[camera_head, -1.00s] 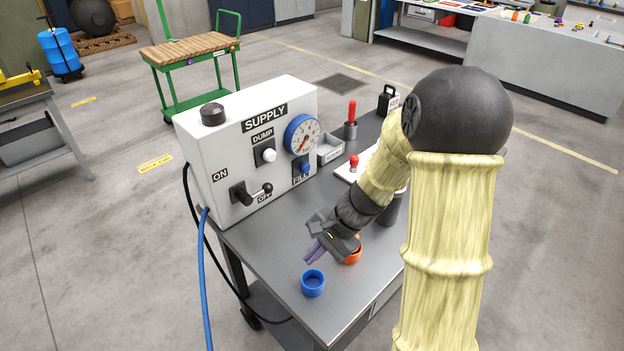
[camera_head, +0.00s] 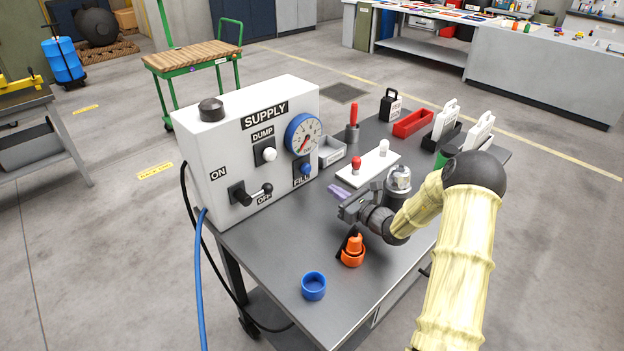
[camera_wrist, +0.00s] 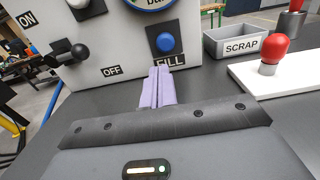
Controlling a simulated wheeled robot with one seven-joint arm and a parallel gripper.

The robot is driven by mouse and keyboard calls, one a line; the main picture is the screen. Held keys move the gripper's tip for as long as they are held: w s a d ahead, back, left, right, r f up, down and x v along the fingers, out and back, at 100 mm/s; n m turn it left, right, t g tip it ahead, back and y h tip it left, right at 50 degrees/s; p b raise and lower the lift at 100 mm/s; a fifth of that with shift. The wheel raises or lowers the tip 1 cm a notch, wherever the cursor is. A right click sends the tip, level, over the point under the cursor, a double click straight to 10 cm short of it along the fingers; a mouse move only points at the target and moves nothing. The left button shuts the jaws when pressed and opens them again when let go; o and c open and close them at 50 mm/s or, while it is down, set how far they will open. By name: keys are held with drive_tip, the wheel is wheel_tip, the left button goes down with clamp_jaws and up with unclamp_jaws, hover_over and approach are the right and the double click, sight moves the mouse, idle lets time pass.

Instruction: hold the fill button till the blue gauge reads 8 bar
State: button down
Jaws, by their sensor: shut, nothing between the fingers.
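The white supply box (camera_head: 225,150) stands on the cart. On its front are the blue-rimmed gauge (camera_head: 303,134) and, below it, the blue fill button (camera_head: 306,168), labelled FILL. The gauge needle points to the lower left; its number is too small to read. My gripper (camera_head: 337,190) is shut and empty, a short way in front of and below the button, pointing toward the box. In the wrist view the pale purple fingertips (camera_wrist: 157,86) lie just below the blue button (camera_wrist: 165,42), apart from it. The gauge is mostly cut off at the top there.
A black lever (camera_head: 250,194) by the ON and OFF labels and a white dump button (camera_head: 269,155) are on the same panel. A grey scrap bin (camera_head: 331,151), a white board with red and white knobs (camera_head: 369,168), an orange piece (camera_head: 353,252) and a blue cup (camera_head: 314,286) are on the cart.

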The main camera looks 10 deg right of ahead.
sight(307, 172)
drive_tip(key=shift+d, duration=0.1)
drive_tip(key=shift+w+a, duration=0.2)
drive_tip(key=shift+w, duration=0.25)
drive_tip(key=p+x, duration=0.1)
drive_tip(key=x, duration=0.8)
drive_tip(key=shift+p, duration=0.4)
